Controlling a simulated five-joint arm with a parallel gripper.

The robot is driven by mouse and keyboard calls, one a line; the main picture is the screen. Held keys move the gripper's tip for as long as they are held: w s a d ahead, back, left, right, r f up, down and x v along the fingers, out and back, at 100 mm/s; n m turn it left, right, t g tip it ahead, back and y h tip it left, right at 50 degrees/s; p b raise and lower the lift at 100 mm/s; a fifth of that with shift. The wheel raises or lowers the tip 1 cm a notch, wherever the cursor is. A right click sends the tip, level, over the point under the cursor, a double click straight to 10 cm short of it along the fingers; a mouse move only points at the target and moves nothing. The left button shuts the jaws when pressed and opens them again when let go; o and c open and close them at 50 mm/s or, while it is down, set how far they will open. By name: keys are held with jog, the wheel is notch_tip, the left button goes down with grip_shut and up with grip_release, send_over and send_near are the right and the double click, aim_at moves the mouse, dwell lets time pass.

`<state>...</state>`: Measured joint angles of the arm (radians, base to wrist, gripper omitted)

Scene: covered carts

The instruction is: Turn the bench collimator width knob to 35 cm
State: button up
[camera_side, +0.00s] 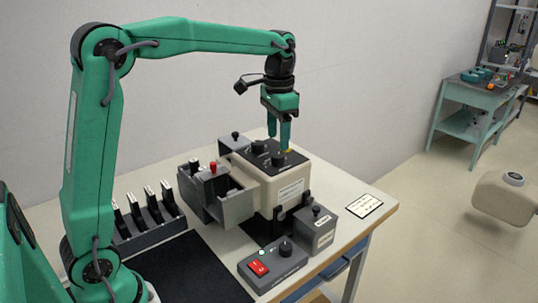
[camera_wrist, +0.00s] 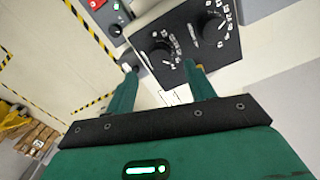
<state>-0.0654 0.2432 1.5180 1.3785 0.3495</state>
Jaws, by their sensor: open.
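The bench collimator (camera_side: 285,190) is a beige box with a black top panel (camera_side: 270,150) carrying two black knobs. One knob (camera_side: 258,147) is farther left and the other (camera_side: 278,160) is nearer the front right. In the wrist view one knob (camera_wrist: 160,57) lies just beyond and between my fingertips, and the other (camera_wrist: 213,28) lies up and to the right. White scale marks ring both knobs, too small to read, so I cannot tell which is width. My gripper (camera_side: 279,140) points down over the panel's back edge. It is open and empty (camera_wrist: 160,70), apparently apart from both knobs.
Grey open boxes (camera_side: 235,205) stand left of the collimator. A control box with a red switch (camera_side: 258,267) and a small grey box (camera_side: 315,230) stand in front. A rack of several upright items (camera_side: 150,210) is at left. A label card (camera_side: 364,206) lies on the right.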

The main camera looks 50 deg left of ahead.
aim_at(275, 157)
jog(key=shift+r, duration=1.35)
jog(key=shift+s, duration=0.1)
jog(key=shift+s+d+r, duration=0.1)
jog(key=shift+s+r, duration=0.15)
jog(key=shift+s, duration=0.25)
jog(key=s+d+f+n+t, duration=0.1)
jog(key=s+f+t, duration=0.1)
jog(key=s, duration=0.8)
jog(key=s+d+f+n+t, duration=0.1)
jog(key=s+f+n+t, duration=0.1)
jog(key=s, duration=0.9)
jog(key=shift+s+d+f+t, duration=0.15)
jog(key=shift+d+f+t, duration=0.2)
jog(key=shift+f+t, duration=0.55)
